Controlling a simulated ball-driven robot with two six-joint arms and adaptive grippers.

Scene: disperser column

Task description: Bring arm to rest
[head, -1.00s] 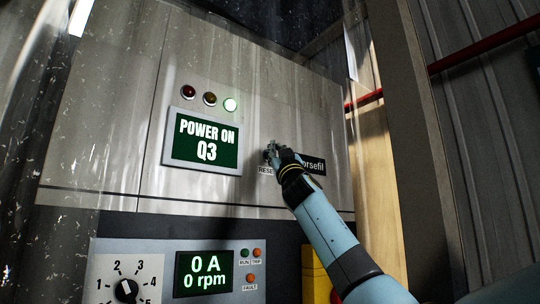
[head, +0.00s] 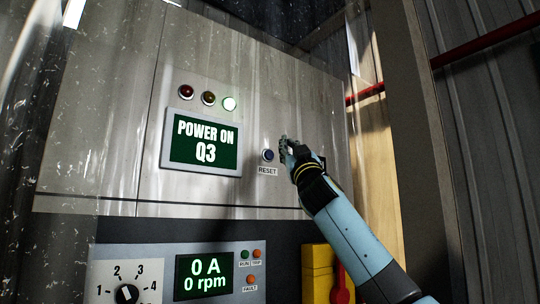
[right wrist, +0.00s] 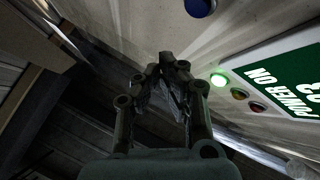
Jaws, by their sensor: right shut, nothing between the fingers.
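My right gripper (head: 284,143) is shut and empty, in front of the grey cabinet panel (head: 305,105). It is just right of and slightly above the blue RESET button (head: 268,155), apart from it in the picture. In the right wrist view the gripper (right wrist: 167,60) has its fingertips together, and the blue button (right wrist: 200,6) is at the top edge. My right arm comes in from the lower right. My left gripper is not in view.
A green display (head: 204,143) reads POWER ON Q3, with a lit green lamp (head: 229,103) above it. A lower display (head: 204,277) reads 0 A, 0 rpm. A rotary dial (head: 127,294) sits lower left. A yellow box (head: 317,270) and a dark post (head: 408,130) stand to the right.

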